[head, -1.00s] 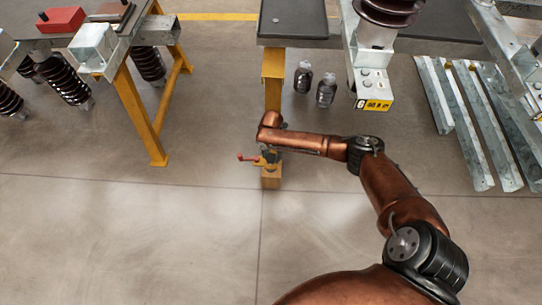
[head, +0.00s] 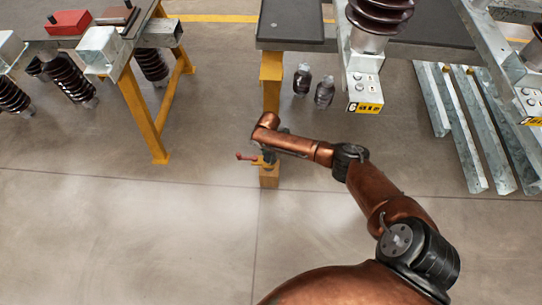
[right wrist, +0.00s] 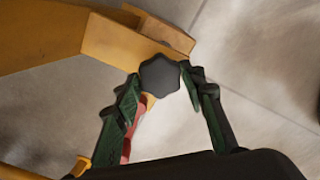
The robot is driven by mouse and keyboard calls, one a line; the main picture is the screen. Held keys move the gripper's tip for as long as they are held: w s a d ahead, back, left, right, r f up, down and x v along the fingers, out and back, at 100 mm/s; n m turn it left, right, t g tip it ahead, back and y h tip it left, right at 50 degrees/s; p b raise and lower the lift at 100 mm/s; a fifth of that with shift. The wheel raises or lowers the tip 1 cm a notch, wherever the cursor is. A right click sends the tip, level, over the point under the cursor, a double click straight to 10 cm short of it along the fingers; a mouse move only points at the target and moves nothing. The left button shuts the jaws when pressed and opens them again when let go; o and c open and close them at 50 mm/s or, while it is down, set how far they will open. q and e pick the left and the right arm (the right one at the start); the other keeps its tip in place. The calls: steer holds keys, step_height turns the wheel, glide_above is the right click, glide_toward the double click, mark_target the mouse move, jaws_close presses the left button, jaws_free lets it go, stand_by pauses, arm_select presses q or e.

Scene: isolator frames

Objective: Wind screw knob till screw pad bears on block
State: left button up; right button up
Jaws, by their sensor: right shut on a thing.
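The screw knob (right wrist: 159,76) is black and lobed, and it sits between the fingertips of my right gripper (right wrist: 161,84) in the right wrist view. The green fingers are closed on its two sides. In the head view my right gripper (head: 269,157) is small and partly covered by my own wrist, just above a tan block (head: 269,180). A red handle (head: 246,157) sticks out to the left of it. The screw pad is hidden, so its gap to the block cannot be seen. My left gripper is not in view.
A yellow table leg (head: 271,82) stands behind the work spot. Two dark bottle-like parts (head: 302,79) are on the floor to its right. Galvanised beams (head: 460,120) lie farther right. The floor in front and to the left is clear.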

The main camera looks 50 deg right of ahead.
mark_target(269, 157)
steer(key=m+p, duration=0.2)
steer(key=m, duration=0.3)
steer(key=shift+a+r+m, duration=0.1)
steer(key=shift+m, duration=0.2)
steer(key=m, duration=0.2)
steer(key=shift+m+p, duration=0.3)
steer(key=shift+m, duration=0.1)
steer(key=shift+o, duration=0.3)
steer(key=m, duration=0.2)
steer(key=shift+m, duration=0.3)
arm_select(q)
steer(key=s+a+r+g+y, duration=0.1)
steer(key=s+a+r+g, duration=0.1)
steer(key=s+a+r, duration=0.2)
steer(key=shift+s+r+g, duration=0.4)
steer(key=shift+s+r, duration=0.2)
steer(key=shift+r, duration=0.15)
arm_select(e)
steer(key=shift+c, duration=0.2)
steer(key=o, duration=1.1)
steer(key=shift+o, duration=0.2)
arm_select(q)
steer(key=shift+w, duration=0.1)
arm_select(e)
step_height(269, 157, up, 12)
